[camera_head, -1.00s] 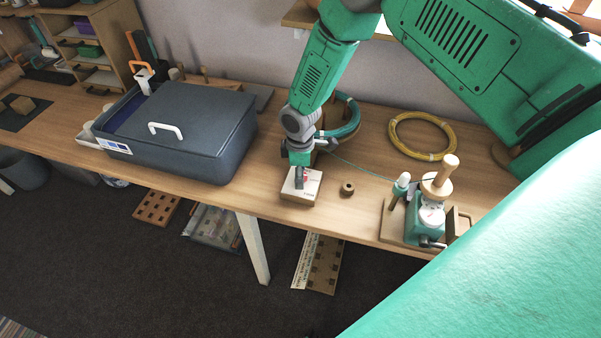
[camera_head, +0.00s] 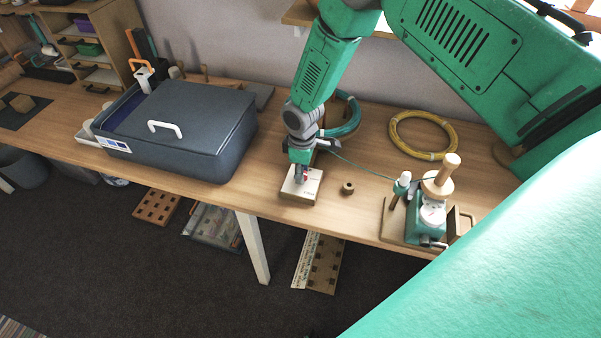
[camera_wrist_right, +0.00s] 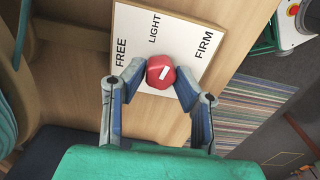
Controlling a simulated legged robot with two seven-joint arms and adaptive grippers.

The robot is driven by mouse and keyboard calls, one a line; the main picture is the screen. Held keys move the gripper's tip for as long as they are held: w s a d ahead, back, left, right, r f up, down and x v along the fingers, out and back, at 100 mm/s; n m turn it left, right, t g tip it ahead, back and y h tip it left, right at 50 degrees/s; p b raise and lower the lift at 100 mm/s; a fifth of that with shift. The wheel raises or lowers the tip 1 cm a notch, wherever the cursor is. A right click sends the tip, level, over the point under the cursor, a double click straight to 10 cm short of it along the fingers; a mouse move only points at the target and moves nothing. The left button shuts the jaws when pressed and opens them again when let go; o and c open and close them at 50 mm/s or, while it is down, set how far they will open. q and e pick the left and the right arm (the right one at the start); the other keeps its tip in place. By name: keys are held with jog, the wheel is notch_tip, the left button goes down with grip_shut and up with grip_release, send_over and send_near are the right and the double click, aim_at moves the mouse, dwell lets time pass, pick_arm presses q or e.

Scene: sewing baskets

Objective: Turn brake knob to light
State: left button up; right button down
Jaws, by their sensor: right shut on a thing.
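The red brake knob (camera_wrist_right: 158,66) sits on a white board (camera_wrist_right: 133,20) with the words FREE, LIGHT and FIRM around it. A white mark on the knob slants up and right in the right wrist view, roughly towards the FIRM side. My right gripper (camera_wrist_right: 160,77) is shut on the knob, one blue finger at each side. In the head view the board (camera_head: 311,184) lies on the table, with my right gripper (camera_head: 299,173) above it, hiding much of the knob. My left gripper is not in view.
A small wooden ring (camera_head: 348,188) lies just right of the board. A grey lidded basket (camera_head: 190,130) stands to the left. A yellow coil (camera_head: 452,134) and a winder with a wooden spool (camera_head: 437,186) stand to the right. The table's front edge is close.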

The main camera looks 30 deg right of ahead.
jog(key=m, duration=0.2)
jog(key=shift+d+m+b, duration=0.2)
jog(key=shift+m+b, duration=0.1)
jog(key=shift+m, duration=0.1)
jog(key=m, duration=0.2)
jog(key=shift+m, duration=0.4)
jog(key=m+b, duration=0.1)
jog(key=m, duration=0.4)
jog(key=shift+s+a+m, duration=0.1)
jog(key=shift+m, duration=0.3)
jog(key=shift+f+m, duration=0.1)
jog(key=shift+m, duration=0.2)
jog(key=c, duration=1.3)
grip_release()
jog(key=shift+o, duration=0.2)
